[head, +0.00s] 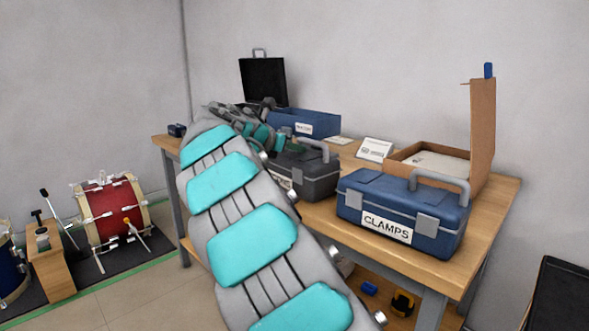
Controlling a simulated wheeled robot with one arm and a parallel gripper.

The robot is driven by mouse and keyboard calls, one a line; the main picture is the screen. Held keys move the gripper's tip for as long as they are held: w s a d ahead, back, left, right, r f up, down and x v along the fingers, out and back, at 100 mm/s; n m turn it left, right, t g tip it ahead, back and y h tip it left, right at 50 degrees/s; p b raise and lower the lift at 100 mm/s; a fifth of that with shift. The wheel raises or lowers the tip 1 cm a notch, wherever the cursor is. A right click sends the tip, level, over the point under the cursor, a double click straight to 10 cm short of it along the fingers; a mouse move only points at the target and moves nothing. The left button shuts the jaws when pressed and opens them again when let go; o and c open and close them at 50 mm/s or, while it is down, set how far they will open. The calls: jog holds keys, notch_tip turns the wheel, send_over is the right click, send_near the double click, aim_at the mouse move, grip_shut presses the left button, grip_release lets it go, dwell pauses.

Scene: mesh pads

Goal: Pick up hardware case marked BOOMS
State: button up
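I cannot read the word BOOMS anywhere. A dark grey case (318,176) with a grey handle stands on the table, closed. Its label is mostly hidden behind my arm, so I cannot tell what it says. A blue case (355,197) to its right is marked CLAMPS. My arm reaches up from the bottom to the table's back left. My gripper (272,134) seems to be at the arm's far end, just behind and left of the dark case. Its fingers are too small and overlapped to tell whether they are open or touching anything.
The wooden table (487,205) also bears a blue box (318,117) with a small unreadable label, an upright black lid (262,78), a white card (375,149) and an open cardboard box (483,125). A red drum (107,212) stands on the floor at left.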

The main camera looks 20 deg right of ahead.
grip_shut()
dwell(0.9)
